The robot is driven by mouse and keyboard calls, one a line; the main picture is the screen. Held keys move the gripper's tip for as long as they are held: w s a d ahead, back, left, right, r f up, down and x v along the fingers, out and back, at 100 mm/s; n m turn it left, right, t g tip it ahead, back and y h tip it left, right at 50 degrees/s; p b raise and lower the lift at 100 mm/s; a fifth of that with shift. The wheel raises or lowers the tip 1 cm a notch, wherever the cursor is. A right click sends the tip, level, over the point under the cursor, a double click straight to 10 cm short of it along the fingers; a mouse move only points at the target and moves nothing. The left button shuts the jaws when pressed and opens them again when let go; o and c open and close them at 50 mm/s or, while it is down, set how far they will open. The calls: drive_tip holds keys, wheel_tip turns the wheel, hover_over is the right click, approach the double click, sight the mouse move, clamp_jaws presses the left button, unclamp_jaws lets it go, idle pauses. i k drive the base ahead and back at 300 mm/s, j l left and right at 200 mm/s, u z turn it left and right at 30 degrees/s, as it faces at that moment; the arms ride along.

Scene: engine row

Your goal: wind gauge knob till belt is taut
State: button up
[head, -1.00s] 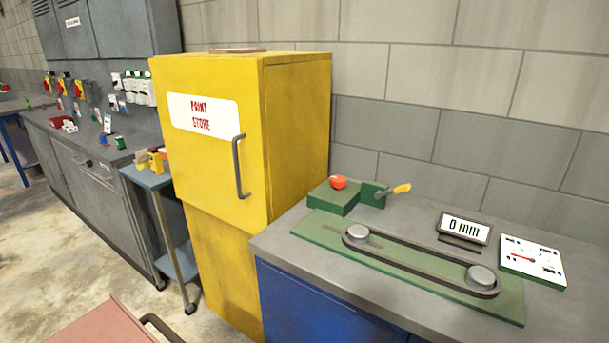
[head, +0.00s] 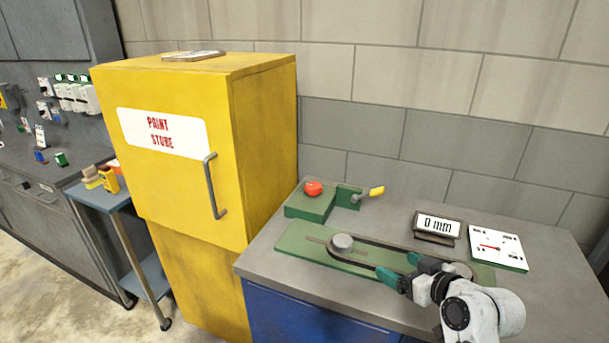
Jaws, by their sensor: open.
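The belt rig is a green plate (head: 300,243) on the bench. A dark belt (head: 372,247) loops around two grey pulleys; the left pulley (head: 342,242) is clear, and the right pulley (head: 460,270) is partly hidden by my arm. Behind the plate, a green block carries a red knob (head: 313,188). Beside it, a green bracket holds a yellow-handled crank (head: 376,192). A small display (head: 438,225) reads 0 mm. My gripper (head: 398,267), with green fingertips, is open and empty over the belt's right part, in front of and below the crank.
A white card (head: 497,248) with a red pointer lies right of the display. The yellow paint store cabinet (head: 175,200) stands left of the grey bench top (head: 262,258). A block wall is behind. A small side table (head: 88,197) with items stands further left.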

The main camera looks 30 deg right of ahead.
sight(313, 188)
drive_tip(key=i+l, duration=0.1)
drive_tip(key=i, duration=1)
